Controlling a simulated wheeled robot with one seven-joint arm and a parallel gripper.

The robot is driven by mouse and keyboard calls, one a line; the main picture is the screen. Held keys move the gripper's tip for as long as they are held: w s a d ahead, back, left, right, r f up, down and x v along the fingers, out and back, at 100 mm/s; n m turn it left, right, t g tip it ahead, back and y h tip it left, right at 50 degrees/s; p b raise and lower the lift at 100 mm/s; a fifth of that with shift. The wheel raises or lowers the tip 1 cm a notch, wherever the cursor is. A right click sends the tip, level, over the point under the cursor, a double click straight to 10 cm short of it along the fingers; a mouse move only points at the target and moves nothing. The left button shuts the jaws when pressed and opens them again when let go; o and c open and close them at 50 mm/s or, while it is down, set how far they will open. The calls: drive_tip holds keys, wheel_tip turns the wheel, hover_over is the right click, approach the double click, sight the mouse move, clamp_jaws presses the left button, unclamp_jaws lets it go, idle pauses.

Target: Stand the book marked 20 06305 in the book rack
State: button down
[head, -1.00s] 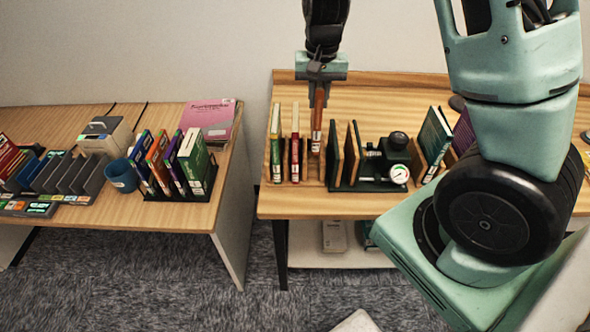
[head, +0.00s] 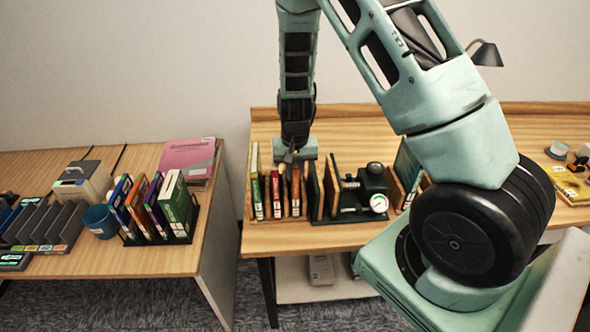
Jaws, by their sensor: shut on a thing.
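My gripper (head: 293,166) points down at the right table and is shut on the top of a book with an orange-brown spine (head: 295,192). That book is upright, its lower end level with the row of books on its left. A white label shows low on its spine, too small to read. A red book (head: 275,194) and a book with a pale and green spine (head: 256,182) stand upright to its left. The book rack seems to be the low wooden holder around this row; its outline is mostly hidden. Whether the held book touches its base I cannot tell.
Dark and wooden upright panels (head: 331,188) stand close right of the held book, followed by a gauge (head: 379,203). On the left table are a black rack of books (head: 182,238), a blue cup (head: 100,221) and a pink book (head: 188,158). My arm covers much of the right side.

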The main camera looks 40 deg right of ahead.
drive_tip(key=shift+f, duration=0.2)
drive_tip(key=c, duration=1.3)
unclamp_jaws()
drive_tip(key=shift+r, duration=0.15)
